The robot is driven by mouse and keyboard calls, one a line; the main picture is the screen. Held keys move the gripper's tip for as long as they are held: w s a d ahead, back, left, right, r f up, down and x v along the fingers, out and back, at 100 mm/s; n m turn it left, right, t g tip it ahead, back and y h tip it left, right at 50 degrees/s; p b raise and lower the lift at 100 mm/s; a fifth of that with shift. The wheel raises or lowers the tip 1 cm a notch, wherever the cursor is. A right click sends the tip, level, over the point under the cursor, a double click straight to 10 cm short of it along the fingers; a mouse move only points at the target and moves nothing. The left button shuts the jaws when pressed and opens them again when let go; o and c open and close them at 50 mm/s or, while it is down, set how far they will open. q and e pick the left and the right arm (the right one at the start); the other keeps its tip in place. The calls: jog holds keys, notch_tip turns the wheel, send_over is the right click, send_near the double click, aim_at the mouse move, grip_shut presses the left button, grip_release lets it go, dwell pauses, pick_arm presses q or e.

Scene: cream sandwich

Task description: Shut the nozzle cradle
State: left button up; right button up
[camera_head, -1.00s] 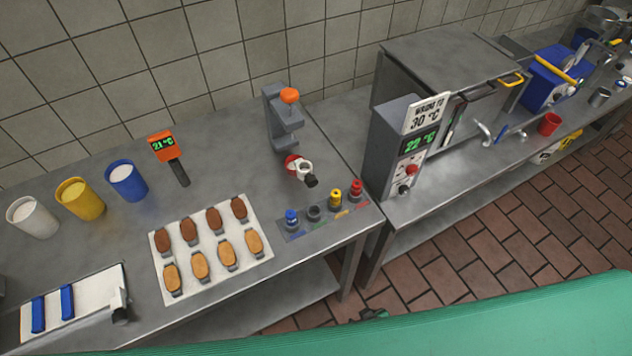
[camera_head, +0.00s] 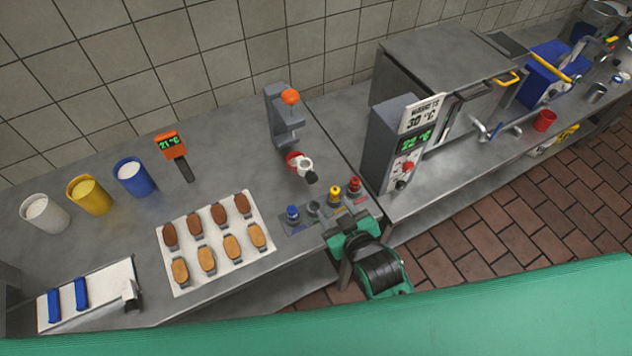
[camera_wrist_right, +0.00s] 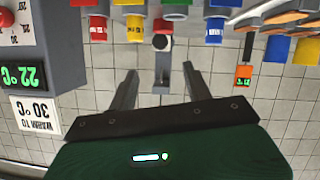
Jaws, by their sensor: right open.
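The dark knob (camera_wrist_right: 161,42) shows between and beyond my fingers in the right wrist view. My right gripper (camera_head: 347,216) is at the table's front edge, in front of the cradle and apart from it. Its two fingers (camera_wrist_right: 160,72) are spread and empty. My left gripper is not in view.
Blue (camera_head: 292,213), yellow (camera_head: 334,193) and red (camera_head: 354,185) nozzles, with a greyish one, stand close between my right gripper and the cradle. A tray of biscuits (camera_head: 262,207) lies to the left. A grey heater box (camera_head: 385,150) stands to the right.

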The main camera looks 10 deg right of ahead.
aim_at(314, 181)
jog(key=p+x, duration=0.3)
jog(key=x, duration=0.9)
jog(key=shift+w+a+f, duration=0.1)
jog(key=shift+w+f, duration=0.15)
